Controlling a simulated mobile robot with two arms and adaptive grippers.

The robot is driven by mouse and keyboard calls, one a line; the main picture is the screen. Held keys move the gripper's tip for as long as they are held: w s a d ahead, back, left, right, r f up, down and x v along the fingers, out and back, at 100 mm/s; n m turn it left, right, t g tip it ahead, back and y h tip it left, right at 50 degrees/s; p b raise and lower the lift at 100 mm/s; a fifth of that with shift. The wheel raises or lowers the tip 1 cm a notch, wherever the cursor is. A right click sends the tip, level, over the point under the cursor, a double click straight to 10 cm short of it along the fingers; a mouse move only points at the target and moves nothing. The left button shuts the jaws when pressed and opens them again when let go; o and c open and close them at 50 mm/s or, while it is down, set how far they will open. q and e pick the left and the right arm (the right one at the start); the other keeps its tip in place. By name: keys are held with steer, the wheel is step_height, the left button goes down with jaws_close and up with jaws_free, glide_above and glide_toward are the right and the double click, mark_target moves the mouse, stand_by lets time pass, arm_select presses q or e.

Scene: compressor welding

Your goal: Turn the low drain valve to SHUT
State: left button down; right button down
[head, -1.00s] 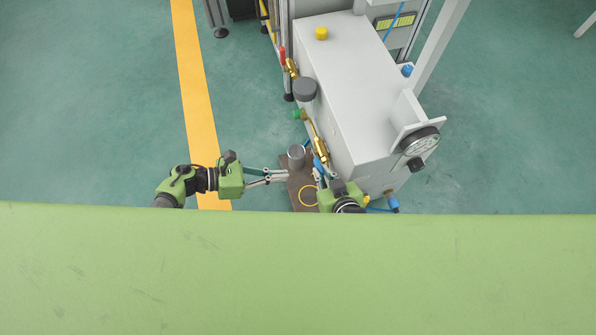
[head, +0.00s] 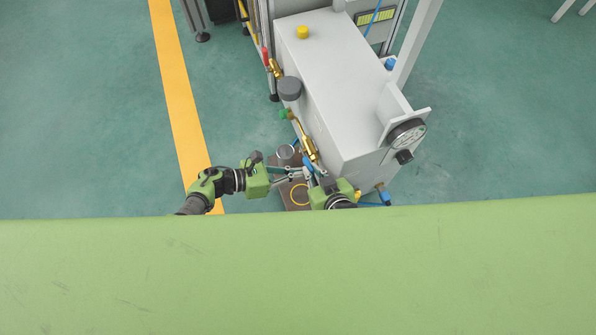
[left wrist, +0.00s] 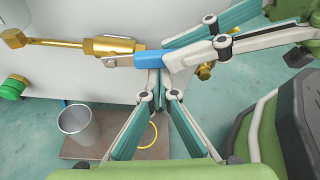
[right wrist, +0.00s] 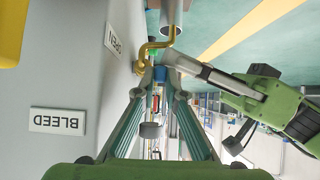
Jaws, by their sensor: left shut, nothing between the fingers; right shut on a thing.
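The drain valve is a brass body (head: 310,147) (left wrist: 108,46) low on the side of the grey tank, with a blue lever handle (left wrist: 148,61). The lever points away from the brass pipe, roughly in line with it. My right gripper (left wrist: 172,60) is shut on the blue lever near its end; a bit of blue shows between its fingers in the right wrist view (right wrist: 158,74). My left gripper (left wrist: 158,82) is shut and empty, with its tips just below the lever; I cannot tell whether they touch it.
A metal cup (left wrist: 75,122) and a yellow ring (left wrist: 148,135) are on a brown board (head: 287,192) beside the tank (head: 330,85). OPEN (right wrist: 113,40) and BLEED (right wrist: 58,121) labels are on the tank. Floor at left is clear.

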steer(key=shift+w+r, duration=0.1)
steer(key=shift+w, duration=0.05)
arm_select(q)
steer(key=shift+w+r, duration=0.25)
steer(key=shift+r, duration=0.55)
arm_select(e)
steer(key=shift+d, duration=0.1)
arm_select(q)
steer(key=shift+r, duration=0.1)
arm_select(e)
steer(key=c, duration=2.1)
jaws_free()
arm_select(q)
steer(key=shift+d, duration=0.1)
arm_select(e)
steer(key=shift+s, duration=0.2)
